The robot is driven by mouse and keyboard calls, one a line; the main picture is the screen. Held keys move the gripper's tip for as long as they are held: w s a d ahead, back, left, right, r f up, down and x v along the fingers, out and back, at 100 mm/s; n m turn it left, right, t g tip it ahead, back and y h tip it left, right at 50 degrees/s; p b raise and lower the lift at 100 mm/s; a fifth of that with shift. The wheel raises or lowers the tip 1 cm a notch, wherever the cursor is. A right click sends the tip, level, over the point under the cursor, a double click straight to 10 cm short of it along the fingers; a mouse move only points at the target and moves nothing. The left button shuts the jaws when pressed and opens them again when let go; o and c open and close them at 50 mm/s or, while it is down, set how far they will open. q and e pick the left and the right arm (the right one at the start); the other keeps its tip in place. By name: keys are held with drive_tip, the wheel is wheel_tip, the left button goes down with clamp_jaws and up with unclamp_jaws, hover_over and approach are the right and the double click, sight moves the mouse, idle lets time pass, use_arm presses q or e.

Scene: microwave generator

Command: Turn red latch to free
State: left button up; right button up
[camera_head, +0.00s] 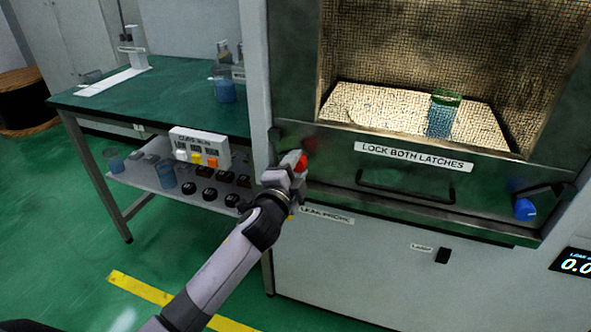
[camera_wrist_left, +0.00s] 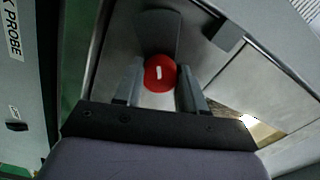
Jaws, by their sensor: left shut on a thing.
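The red latch (camera_head: 301,164) is at the left end of the metal front panel, under the open chamber of the machine. In the left wrist view its round red knob (camera_wrist_left: 160,73) with a white mark sits between the two fingers. My left gripper (camera_head: 292,168) is at the latch and shut on it; it also shows in the left wrist view (camera_wrist_left: 160,88). A grey plate lies behind the knob. The gripper hides part of the latch in the head view. My right gripper is not in view.
A blue latch (camera_head: 525,208) is at the panel's right end. A dark handle (camera_head: 405,191) runs below the label "LOCK BOTH LATCHES" (camera_head: 414,157). A beaker (camera_head: 442,113) stands inside the chamber.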

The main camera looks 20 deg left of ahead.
use_arm(q)
drive_tip(key=n, duration=0.5)
drive_tip(key=shift+n, duration=0.3)
idle(0.4)
drive_tip(key=o, duration=1.1)
drive_tip(key=s, duration=0.7)
drive_tip(key=shift+s+a+p, duration=0.1)
drive_tip(key=shift+a+p, duration=0.05)
drive_tip(key=shift+p, duration=0.2)
